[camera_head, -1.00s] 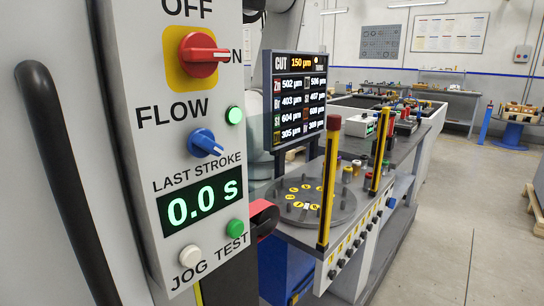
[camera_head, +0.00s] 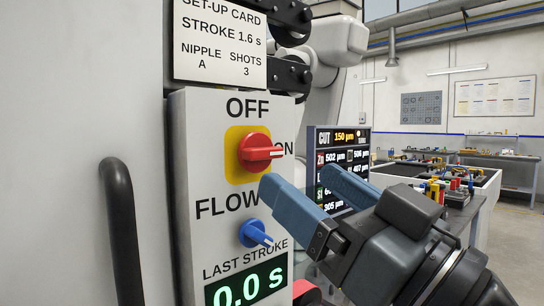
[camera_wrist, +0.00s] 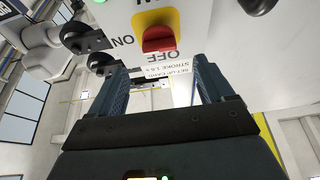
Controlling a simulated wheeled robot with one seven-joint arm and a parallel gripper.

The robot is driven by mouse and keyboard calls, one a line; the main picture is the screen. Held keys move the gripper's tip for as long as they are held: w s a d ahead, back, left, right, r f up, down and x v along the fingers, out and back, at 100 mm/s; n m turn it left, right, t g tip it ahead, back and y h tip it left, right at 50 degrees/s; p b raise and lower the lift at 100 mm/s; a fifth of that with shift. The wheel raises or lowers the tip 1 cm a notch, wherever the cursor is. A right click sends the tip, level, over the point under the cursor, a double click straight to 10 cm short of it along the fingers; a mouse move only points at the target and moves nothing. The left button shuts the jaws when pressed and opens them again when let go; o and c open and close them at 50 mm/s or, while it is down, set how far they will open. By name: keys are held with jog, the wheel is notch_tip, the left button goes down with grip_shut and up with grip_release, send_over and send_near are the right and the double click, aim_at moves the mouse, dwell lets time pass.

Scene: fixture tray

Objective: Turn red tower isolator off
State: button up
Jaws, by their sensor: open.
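The red isolator knob (camera_head: 258,151) sits on a yellow plate (camera_head: 234,168) on the white panel (camera_head: 195,180). OFF is printed above it and ON to its right; its bar lies level with the white mark toward ON. In the wrist view the panel is upside down, and the red knob (camera_wrist: 158,40) shows beyond and between the fingertips. My gripper (camera_head: 300,178) is open and empty, its blue fingers pointing at the panel just below and right of the knob in the head view. No touch shows. The wrist view also shows my gripper (camera_wrist: 160,70).
A blue FLOW knob (camera_head: 254,234) is below, partly near my fingers, above a LAST STROKE display (camera_head: 245,288) reading 0.0 s. A set-up card (camera_head: 220,40) hangs above. A black handle (camera_head: 122,230) stands left. A CUT screen (camera_head: 340,145) is behind my gripper.

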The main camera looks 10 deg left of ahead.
aim_at(269, 155)
jog(key=p+x, duration=0.2)
jog(key=x, duration=0.4)
jog(key=shift+r, duration=0.1)
jog(key=shift+w+a+r, duration=0.15)
jog(key=shift+w+a, duration=0.25)
jog(key=shift+a, duration=0.1)
jog(key=shift+c, duration=0.4)
jog(key=c, duration=1)
jog(key=shift+o, duration=0.2)
